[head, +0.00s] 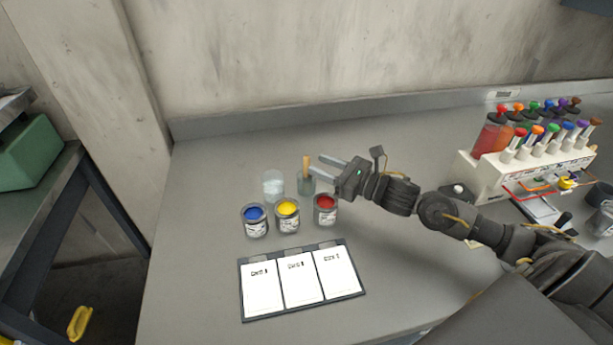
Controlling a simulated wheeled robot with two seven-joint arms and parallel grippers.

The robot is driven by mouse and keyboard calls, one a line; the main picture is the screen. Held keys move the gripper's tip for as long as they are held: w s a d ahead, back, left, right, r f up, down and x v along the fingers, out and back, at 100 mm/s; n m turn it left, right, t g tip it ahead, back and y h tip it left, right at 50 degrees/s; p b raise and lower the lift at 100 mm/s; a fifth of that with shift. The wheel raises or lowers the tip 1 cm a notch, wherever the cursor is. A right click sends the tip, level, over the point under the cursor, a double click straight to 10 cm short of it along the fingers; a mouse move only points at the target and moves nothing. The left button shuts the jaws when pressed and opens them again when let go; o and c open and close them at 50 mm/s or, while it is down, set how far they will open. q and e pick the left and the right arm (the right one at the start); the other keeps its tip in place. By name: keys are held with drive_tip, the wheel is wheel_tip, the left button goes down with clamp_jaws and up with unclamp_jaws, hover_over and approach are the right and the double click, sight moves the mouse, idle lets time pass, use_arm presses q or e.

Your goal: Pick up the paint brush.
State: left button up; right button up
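The paint brush stands upright with its wooden handle (306,165) showing above a greyish-green glass jar (306,187). Its bristle end is hidden in the jar. My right gripper (317,164) comes in from the right, with its two fingers pointing left toward the handle. The fingers are apart and the gap between them looks empty. The fingertips are just right of the handle; I cannot tell whether they touch it. My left gripper is not in view.
Blue (255,221), yellow (287,214) and red (325,209) paint cans stand in front of the jar. A clear glass (273,186) is left of it. A dark board (303,300) with white cards lies nearer. A rack (486,176) of colored bottles stands right.

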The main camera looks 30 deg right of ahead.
sight(307, 175)
drive_tip(key=p+x, duration=0.1)
drive_tip(key=x, duration=0.4)
drive_tip(key=shift+w+f, duration=0.15)
clamp_jaws()
